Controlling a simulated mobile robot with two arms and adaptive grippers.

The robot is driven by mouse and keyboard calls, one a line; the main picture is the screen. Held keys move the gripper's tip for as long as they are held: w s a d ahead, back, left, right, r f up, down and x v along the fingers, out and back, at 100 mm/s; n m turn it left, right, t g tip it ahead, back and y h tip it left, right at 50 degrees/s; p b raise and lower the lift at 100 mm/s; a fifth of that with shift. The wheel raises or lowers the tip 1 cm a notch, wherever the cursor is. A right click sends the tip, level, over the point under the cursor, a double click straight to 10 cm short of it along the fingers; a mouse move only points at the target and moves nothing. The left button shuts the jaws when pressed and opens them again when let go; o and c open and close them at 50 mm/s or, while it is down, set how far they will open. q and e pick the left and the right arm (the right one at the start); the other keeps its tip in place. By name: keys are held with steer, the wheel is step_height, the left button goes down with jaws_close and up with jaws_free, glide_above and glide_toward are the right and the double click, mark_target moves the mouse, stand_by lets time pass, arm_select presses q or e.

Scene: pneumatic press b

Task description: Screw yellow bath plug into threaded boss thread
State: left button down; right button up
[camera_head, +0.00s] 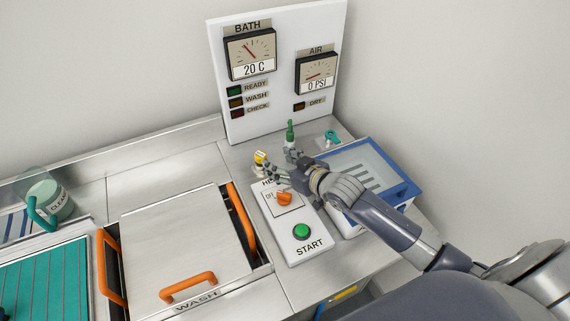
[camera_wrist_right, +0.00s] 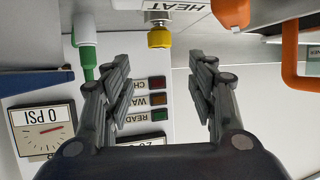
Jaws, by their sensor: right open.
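The yellow bath plug (camera_head: 260,157) stands at the back of the metal counter, behind the control box, in the head view. In the right wrist view the plug (camera_wrist_right: 160,39) meets a silver threaded boss (camera_wrist_right: 158,17); I cannot tell how far it is seated. My right gripper (camera_head: 277,165) is open and empty, beside the plug in the head view. In the wrist view its spread fingers (camera_wrist_right: 160,60) have the plug centred just beyond the tips, apparently untouched. My left gripper is not in view.
A green-topped fitting (camera_head: 290,134) stands close to the right gripper. The control box (camera_head: 300,251) with orange knob and green START button lies in front. A gauge panel (camera_head: 280,95) rises behind. The orange-handled wash lid (camera_head: 185,240) is left, a blue-framed tray (camera_head: 399,189) right.

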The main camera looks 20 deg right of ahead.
steer(key=shift+v, duration=0.9)
stand_by(0.5)
steer(key=o, duration=0.5)
steer(key=shift+o, duration=0.2)
steer(key=shift+s, duration=0.2)
steer(key=v, duration=1.1)
steer(key=shift+s+r, duration=0.2)
steer(key=shift+s, duration=0.1)
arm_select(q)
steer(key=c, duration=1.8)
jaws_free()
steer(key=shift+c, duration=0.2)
